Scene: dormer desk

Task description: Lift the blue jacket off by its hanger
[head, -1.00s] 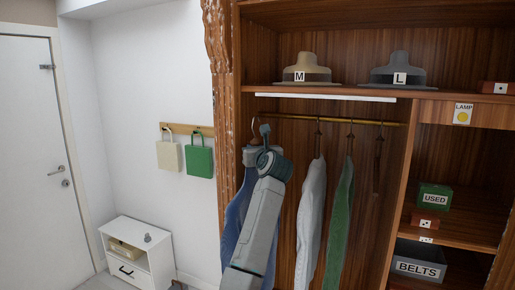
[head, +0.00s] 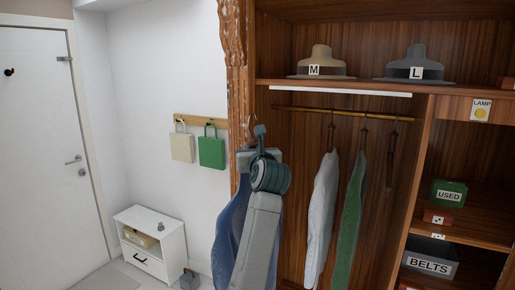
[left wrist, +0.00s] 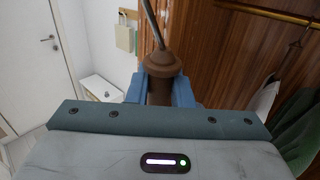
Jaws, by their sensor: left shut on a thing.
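The blue jacket (head: 230,232) hangs at the left front of the open wardrobe, partly hidden behind my left arm. Its brown hanger neck (left wrist: 162,66) sits between the blue fingers of my left gripper (left wrist: 160,92), which is shut on it. In the head view my left gripper (head: 260,134) is at the top of the jacket. The metal hanger hook (head: 251,122) shows just above it, in front of the carved post and left of the rail's visible end. My right gripper is not in view.
The brass rail (head: 345,112) holds a white garment (head: 321,215), a green garment (head: 350,220) and a bare hanger (head: 391,150). The carved post (head: 237,60) is close to the hook. Two bags hang on a wall rack (head: 192,121). A white cabinet (head: 150,240) stands lower left.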

